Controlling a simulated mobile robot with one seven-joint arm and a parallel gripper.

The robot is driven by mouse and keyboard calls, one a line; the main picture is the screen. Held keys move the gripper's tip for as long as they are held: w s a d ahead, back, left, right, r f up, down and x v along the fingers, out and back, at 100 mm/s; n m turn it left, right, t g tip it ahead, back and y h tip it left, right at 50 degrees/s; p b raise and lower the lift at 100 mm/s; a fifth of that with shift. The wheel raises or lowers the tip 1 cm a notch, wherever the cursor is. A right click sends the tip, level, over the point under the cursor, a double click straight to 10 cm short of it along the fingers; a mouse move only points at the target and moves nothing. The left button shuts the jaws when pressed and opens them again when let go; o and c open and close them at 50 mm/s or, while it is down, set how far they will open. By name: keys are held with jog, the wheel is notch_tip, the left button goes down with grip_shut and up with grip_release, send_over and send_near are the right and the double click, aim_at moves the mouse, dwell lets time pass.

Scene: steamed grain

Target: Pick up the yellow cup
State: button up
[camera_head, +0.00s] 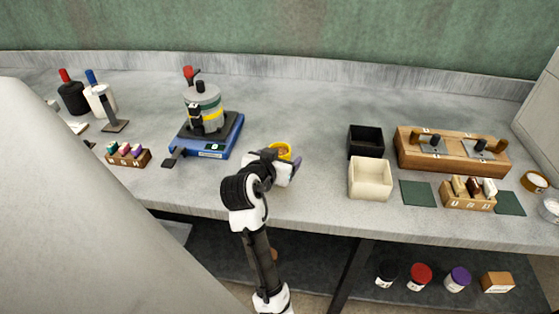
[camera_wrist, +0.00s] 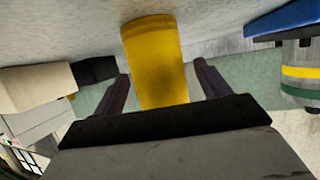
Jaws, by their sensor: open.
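The yellow cup (camera_head: 280,150) stands on the grey counter, partly hidden behind my gripper in the head view. In the wrist view the yellow cup (camera_wrist: 157,62) is upside down in the picture and lies between my two fingers. My gripper (camera_head: 290,162) is at the cup, low over the counter. In the wrist view my gripper (camera_wrist: 160,85) is open, with one dark finger on each side of the cup and a visible gap on both sides. I cannot tell how deep the cup is between the fingers.
A blue scale (camera_head: 222,142) with a grey-and-yellow vessel (camera_head: 205,105) stands left of the cup. A black box (camera_head: 365,141) and a cream box (camera_head: 370,178) stand to the right. A wooden rack (camera_head: 455,150) is farther right. The counter behind the cup is clear.

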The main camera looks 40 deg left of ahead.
jog(key=shift+w, duration=0.1)
jog(key=shift+c, duration=0.4)
grip_shut()
